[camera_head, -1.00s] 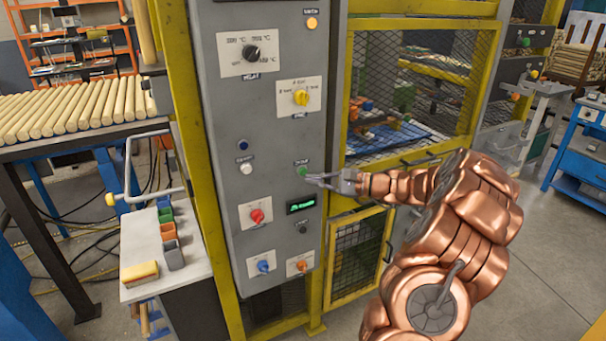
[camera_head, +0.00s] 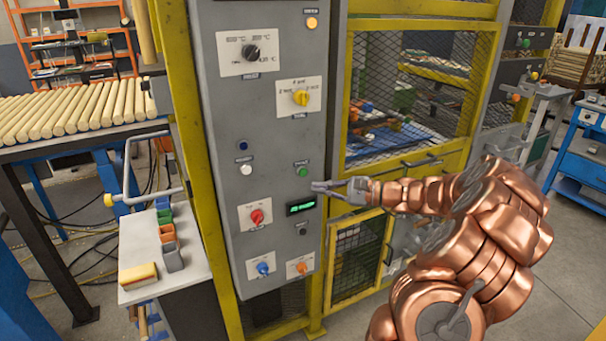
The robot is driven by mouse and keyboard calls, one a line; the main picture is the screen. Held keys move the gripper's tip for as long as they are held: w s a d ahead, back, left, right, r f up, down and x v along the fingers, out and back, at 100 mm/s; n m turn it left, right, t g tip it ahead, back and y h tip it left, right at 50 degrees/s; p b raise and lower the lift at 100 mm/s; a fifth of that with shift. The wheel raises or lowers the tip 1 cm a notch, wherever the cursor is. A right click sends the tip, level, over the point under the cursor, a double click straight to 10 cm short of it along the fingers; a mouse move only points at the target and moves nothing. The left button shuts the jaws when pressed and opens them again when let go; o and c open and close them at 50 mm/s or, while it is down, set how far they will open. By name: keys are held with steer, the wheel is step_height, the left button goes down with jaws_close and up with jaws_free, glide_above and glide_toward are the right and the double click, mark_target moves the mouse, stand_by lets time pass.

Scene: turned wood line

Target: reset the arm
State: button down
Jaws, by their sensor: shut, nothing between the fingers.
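My gripper (camera_head: 316,187) is shut and empty. It points left toward the grey control panel (camera_head: 272,120), with its fingertips just right of and below the green button (camera_head: 302,171). The fingertips look apart from the button in the picture; the exact gap to the panel face cannot be told. My copper-coloured arm reaches in from the lower right.
The panel carries a black knob (camera_head: 252,53), a yellow knob (camera_head: 301,98), a red knob (camera_head: 257,216) and a lit green display (camera_head: 301,206). A yellow mesh cage (camera_head: 410,90) stands behind my gripper. A side shelf (camera_head: 140,245) with small bins stands at left.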

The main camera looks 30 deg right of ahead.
stand_by(0.3)
steer(key=s+a+r+n+g+y, duration=0.1)
steer(key=s+a+n+g, duration=0.15)
steer(key=a, duration=0.65)
steer(key=s+a+r+n+g+y, duration=0.1)
steer(key=a+n+g, duration=0.25)
steer(key=a, duration=0.55)
steer(key=s+a+f+n+g+h+p, duration=0.15)
steer(key=s+a+n+g, duration=0.35)
steer(key=s+a, duration=0.55)
steer(key=s+a+f+n+g+h, duration=0.1)
steer(key=s+n+g+h, duration=0.15)
steer(key=s, duration=0.35)
steer(key=s+a+f+n+g+h, duration=0.1)
steer(key=s+a+g+h, duration=0.1)
steer(key=s+h, duration=0.3)
steer(key=s+d+f+n+h+p, duration=0.1)
steer(key=s+d+n+h, duration=0.2)
steer(key=s+d, duration=0.3)
steer(key=shift+s+d+f+t+h, duration=0.15)
steer(key=shift+s+d+t+h, duration=0.35)
steer(key=shift+s, duration=1.85)
steer(key=shift+a+n, duration=0.1)
steer(key=shift+n, duration=0.15)
